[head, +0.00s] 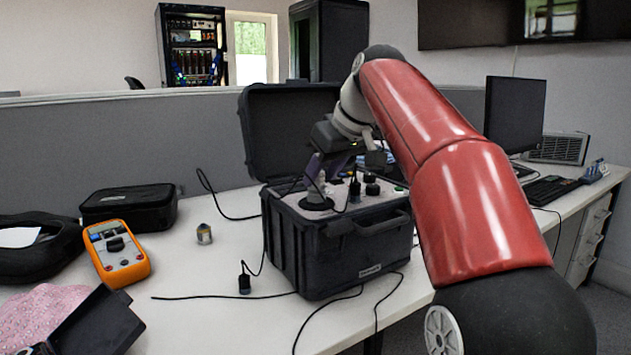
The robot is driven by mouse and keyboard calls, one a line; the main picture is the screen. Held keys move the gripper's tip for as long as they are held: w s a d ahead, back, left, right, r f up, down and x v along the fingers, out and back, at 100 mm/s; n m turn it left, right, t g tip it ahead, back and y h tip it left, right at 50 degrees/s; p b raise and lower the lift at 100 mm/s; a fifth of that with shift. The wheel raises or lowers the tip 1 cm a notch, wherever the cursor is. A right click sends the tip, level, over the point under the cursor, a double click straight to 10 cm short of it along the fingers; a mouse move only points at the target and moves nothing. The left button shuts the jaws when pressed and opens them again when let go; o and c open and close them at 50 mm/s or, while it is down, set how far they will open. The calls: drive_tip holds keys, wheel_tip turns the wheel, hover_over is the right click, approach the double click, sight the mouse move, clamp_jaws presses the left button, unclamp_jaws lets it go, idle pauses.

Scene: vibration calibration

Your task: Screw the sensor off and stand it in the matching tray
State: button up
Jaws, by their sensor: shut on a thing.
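The open black case (338,255) stands on the white desk, its lid raised behind it. On its top panel is a round black mount (316,203). A small pale sensor (320,182) shows just above this mount; I cannot tell whether it touches it. My gripper (316,174) comes down over the case from the upper right and is shut on the sensor, its fingers hiding part of it. A small grey and yellowish cylinder (204,234) stands on the desk left of the case. I cannot make out a matching tray.
An orange meter (117,252), a black pouch (128,205) and a pink cloth (42,318) lie at the left. Black cables and a plug (244,283) lie around the case. A monitor (514,115) and keyboard (548,190) are at the right. The desk between meter and case is mostly clear.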

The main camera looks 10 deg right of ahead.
drive_tip(key=shift+w+a+f+n+g+y+p, duration=0.15)
drive_tip(key=shift+n+g+y+p, duration=0.45)
drive_tip(key=shift+n, duration=0.4)
drive_tip(key=shift+a+f+n+g+y+p, duration=0.1)
drive_tip(key=shift+n+g+y+p, duration=0.25)
drive_tip(key=shift+n+p, duration=0.5)
drive_tip(key=shift+n, duration=0.25)
drive_tip(key=shift+w+n+g+y, duration=0.25)
drive_tip(key=shift+n+g+y, duration=0.15)
drive_tip(key=shift+n, duration=0.5)
drive_tip(key=shift+d+n+g+y, duration=0.1)
drive_tip(key=shift+n+g+y, duration=0.3)
drive_tip(key=shift+n, duration=0.7)
drive_tip(key=shift+c, duration=0.5)
drive_tip(key=o, duration=1.3)
drive_tip(key=shift+r, duration=0.15)
drive_tip(key=shift+c, duration=0.2)
drive_tip(key=shift+d, duration=0.15)
drive_tip(key=shift+c, duration=0.7)
drive_tip(key=shift+s+m+t+h+b, duration=0.1)
drive_tip(key=shift+m+t+h+b, duration=0.55)
drive_tip(key=shift+m, duration=0.5)
drive_tip(key=shift+s+m+t+h+b, duration=0.1)
drive_tip(key=shift+m+t+h+b, duration=0.25)
drive_tip(key=shift+m+b, duration=0.65)
